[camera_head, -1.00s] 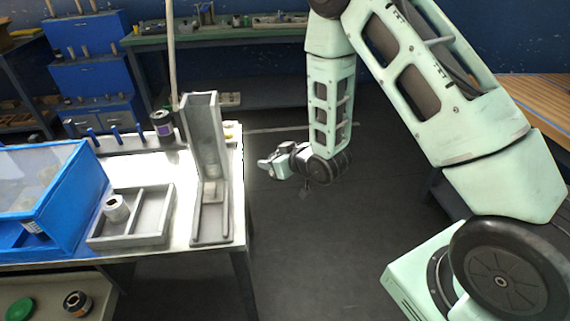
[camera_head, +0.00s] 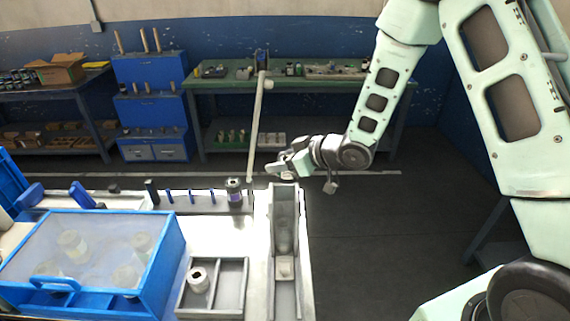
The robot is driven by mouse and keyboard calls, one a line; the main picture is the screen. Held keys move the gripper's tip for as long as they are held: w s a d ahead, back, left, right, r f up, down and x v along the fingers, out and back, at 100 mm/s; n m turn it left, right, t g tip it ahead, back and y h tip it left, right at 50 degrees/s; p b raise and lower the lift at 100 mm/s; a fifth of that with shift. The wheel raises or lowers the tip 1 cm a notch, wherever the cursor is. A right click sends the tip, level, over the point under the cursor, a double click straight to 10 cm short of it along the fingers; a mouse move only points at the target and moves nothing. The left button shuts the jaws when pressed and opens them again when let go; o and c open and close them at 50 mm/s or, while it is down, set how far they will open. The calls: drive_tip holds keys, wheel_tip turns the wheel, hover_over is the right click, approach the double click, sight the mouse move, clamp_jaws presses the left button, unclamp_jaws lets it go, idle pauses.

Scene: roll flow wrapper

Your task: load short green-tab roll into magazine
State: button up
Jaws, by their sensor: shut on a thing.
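The magazine (camera_head: 285,212) is a tall grey upright channel at the right end of the bench, with a lower chute in front. My gripper (camera_head: 274,169) shows just above and behind the magazine's top in the picture, its pale fingers pointing left. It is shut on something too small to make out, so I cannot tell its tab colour. A pale roll (camera_head: 198,281) stands in the grey divided tray (camera_head: 246,267) left of the magazine. A dark roll with a purple band (camera_head: 235,193) is at the right end of the peg rail.
A blue case (camera_head: 160,279) with a clear lid holds several pale rolls. A thin pole (camera_head: 257,120) rises close to my gripper's left. The green bench (camera_head: 228,82) and blue shelves (camera_head: 150,104) stand behind. Open floor (camera_head: 370,220) lies right of the bench.

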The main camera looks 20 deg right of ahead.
drive_tip(key=shift+w+a+r, duration=0.1)
drive_tip(key=shift+w+a, duration=0.2)
drive_tip(key=shift+w, duration=0.1)
drive_tip(key=b, duration=0.4)
hover_over(279, 184)
drive_tip(key=s, duration=0.3)
drive_tip(key=shift+w+a+f, duration=0.1)
drive_tip(key=shift+a+f, duration=0.1)
drive_tip(key=shift+f, duration=0.95)
drive_tip(key=shift+w+a+f, duration=0.1)
drive_tip(key=shift+a+f, duration=0.1)
drive_tip(key=shift+f, duration=0.95)
drive_tip(key=shift+f+b, duration=1.4)
drive_tip(key=shift+f, duration=0.4)
drive_tip(key=o, duration=1.1)
drive_tip(key=shift+o, duration=0.2)
drive_tip(key=shift+s, duration=0.1)
drive_tip(key=b+v, duration=0.1)
drive_tip(key=v, duration=1.6)
drive_tip(key=shift+s, duration=0.15)
drive_tip(key=shift+d, duration=0.1)
